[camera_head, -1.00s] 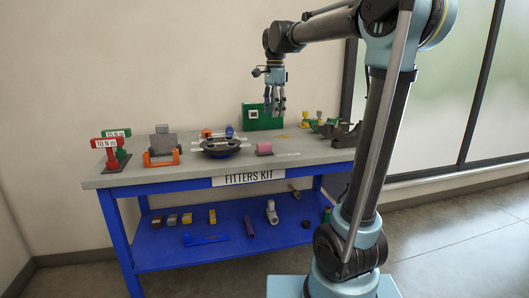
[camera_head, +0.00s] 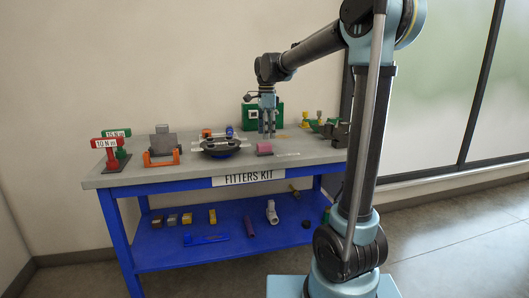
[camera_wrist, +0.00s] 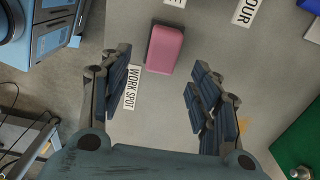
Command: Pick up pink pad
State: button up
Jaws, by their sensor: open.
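The pink pad (camera_head: 264,148) is a small rounded block lying on the grey tabletop, right of the dark round fixture. In the wrist view the pink pad (camera_wrist: 164,49) lies ahead of and between the lines of my fingers, a little toward the left finger. My gripper (camera_head: 267,133) hangs pointing down just above and behind the pad in the head view. In the wrist view my gripper (camera_wrist: 165,85) is open and empty, its fingers spread wider than the pad. No contact with the pad shows.
A dark round fixture (camera_head: 220,148) stands left of the pad. A green box (camera_head: 276,114) is behind my gripper, and small clamps and a dark cradle (camera_head: 341,133) are to the right. A "WORK SPOT" label (camera_wrist: 131,88) lies beside the left finger. The table's front edge is close to the pad.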

aim_at(266, 143)
jog(key=shift+w+a+f, duration=0.1)
jog(key=shift+w+f, duration=0.05)
jog(key=shift+f, duration=3.2)
jog(key=c, duration=1.2)
jog(key=shift+c, duration=0.2)
notch_tip(266, 143, up, 10)
jog(key=shift+r, duration=0.1)
